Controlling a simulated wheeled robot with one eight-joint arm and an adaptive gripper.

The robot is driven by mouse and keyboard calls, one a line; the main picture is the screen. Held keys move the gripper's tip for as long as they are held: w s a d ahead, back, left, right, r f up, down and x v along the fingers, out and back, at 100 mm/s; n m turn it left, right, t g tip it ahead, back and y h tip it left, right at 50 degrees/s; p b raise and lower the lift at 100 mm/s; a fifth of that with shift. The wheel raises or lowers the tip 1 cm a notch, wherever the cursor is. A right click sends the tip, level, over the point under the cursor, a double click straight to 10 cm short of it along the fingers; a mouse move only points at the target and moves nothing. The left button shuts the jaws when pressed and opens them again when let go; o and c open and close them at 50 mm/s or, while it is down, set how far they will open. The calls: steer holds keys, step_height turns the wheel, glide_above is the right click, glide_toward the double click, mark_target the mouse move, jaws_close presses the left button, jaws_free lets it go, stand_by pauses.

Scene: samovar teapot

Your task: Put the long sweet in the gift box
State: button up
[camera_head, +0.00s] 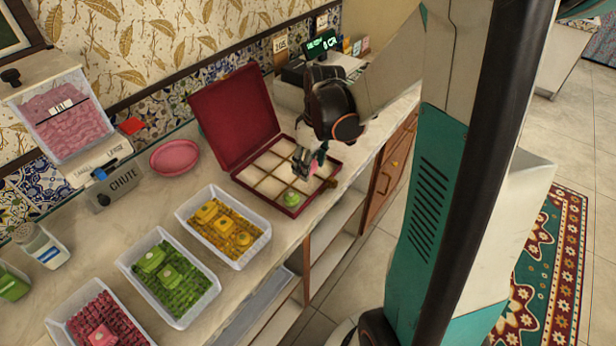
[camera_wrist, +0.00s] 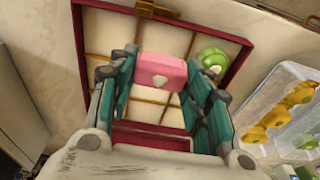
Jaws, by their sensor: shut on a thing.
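My gripper (camera_head: 306,164) is over the open gift box (camera_head: 241,177), with its fingers pointing down. In the wrist view my gripper (camera_wrist: 161,76) is shut on a pink, block-shaped long sweet (camera_wrist: 161,65) with a pale mark on its face. Only a little of the pink sweet (camera_head: 314,166) shows in the head view. The dark red box also shows in the wrist view (camera_wrist: 77,40); it has cream compartments parted by thin dividers. A round green sweet (camera_head: 291,199) sits in its front corner compartment. I cannot tell whether the pink sweet touches the box floor.
Clear trays of yellow (camera_head: 225,229), green (camera_head: 170,279) and dark red sweets (camera_head: 97,320) stand at the front left. The raised box lid (camera_head: 235,115) stands behind the box. A pink plate (camera_head: 175,157) and a chute dispenser (camera_head: 62,115) are to the left.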

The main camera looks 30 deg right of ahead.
steer(key=shift+f+b, duration=0.85)
steer(key=shift+f, duration=1.35)
steer(key=shift+f, duration=0.15)
steer(key=o, duration=1)
steer(key=shift+c, duration=0.2)
step_height(320, 180, up, 12)
steer(key=s+p, duration=0.1)
steer(key=p, duration=0.3)
steer(key=shift+s+d+p, duration=0.3)
steer(key=shift+s+p, duration=0.05)
steer(key=shift+s, duration=0.05)
